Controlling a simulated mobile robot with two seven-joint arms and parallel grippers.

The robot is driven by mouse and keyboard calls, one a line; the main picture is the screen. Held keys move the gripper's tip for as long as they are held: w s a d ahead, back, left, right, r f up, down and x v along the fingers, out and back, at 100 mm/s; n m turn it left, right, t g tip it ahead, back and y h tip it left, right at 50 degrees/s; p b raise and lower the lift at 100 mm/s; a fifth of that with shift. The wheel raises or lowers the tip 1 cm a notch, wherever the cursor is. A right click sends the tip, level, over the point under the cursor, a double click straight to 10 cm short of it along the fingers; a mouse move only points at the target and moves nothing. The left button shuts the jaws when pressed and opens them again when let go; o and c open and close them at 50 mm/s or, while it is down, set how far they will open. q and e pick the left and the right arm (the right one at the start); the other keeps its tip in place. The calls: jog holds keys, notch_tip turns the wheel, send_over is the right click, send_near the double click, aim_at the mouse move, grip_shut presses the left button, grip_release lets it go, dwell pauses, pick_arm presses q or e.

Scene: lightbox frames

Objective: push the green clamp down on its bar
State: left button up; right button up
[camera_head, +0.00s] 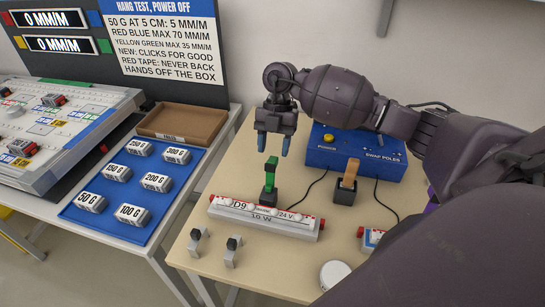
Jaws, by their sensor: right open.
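The green clamp (271,165) stands upright on the light wooden table, with a black lower part. It is just behind a white bar (235,207) labelled D9, 10 W and 24 V, which has red ends. I cannot tell whether the clamp's foot touches the bar. My right gripper (274,146) comes in from the right and points down with blue fingertips. It is open and empty, directly above the clamp's top in the picture. The exact gap is hard to judge. My left gripper is not in view.
A wooden lever in a black holder (345,195) stands right of the clamp. Behind is a blue SWAP POLES box (325,158) with wires. Two small grey clips (232,257) and a white disc (334,273) lie in front. A blue tray (76,212) of weights is left.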

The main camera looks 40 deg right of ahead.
aim_at(272, 160)
jog(key=shift+x, duration=1.75)
grip_shut()
